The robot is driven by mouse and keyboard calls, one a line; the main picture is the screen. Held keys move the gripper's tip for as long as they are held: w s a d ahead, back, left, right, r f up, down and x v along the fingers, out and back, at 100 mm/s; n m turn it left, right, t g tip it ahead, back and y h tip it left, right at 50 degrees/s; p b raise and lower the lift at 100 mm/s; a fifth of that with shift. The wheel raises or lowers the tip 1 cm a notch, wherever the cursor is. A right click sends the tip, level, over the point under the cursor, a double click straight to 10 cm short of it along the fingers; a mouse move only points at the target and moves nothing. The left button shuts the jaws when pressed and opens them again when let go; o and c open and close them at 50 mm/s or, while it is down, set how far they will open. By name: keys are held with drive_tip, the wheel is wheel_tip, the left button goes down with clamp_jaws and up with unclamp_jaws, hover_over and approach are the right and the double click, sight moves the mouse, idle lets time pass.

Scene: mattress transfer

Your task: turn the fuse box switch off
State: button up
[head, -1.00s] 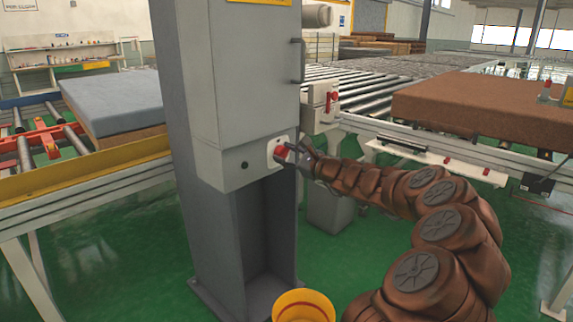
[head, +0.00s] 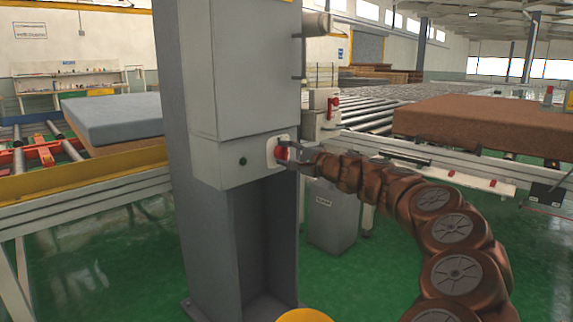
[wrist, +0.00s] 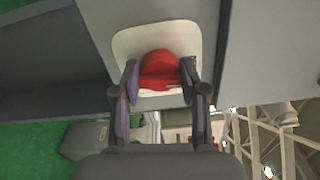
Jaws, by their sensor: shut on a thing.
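The fuse box (head: 235,155) is a grey cabinet on a tall column. Its red rotary switch (head: 281,153) sits on a white plate (head: 270,150) low on the right-hand face. In the wrist view the red switch (wrist: 160,70) is between my two fingers, with the white plate (wrist: 125,45) behind it. My gripper (wrist: 160,82) is shut on the switch, one finger on each side. In the head view my gripper (head: 287,155) reaches the switch from the right and partly hides it.
A roller conveyor (head: 375,125) with a brown mattress (head: 480,120) lies behind my arm. A blue-grey mattress (head: 115,113) is at left. A grey bin (head: 333,215) stands on the green floor behind the column.

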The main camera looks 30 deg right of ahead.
drive_tip(key=shift+f+n+b, duration=0.1)
drive_tip(key=shift+n+b, duration=0.45)
drive_tip(key=shift+n, duration=0.05)
drive_tip(key=o, duration=1.2)
drive_tip(key=shift+c, duration=0.2)
drive_tip(key=v, duration=1.2)
drive_tip(key=shift+a, duration=0.15)
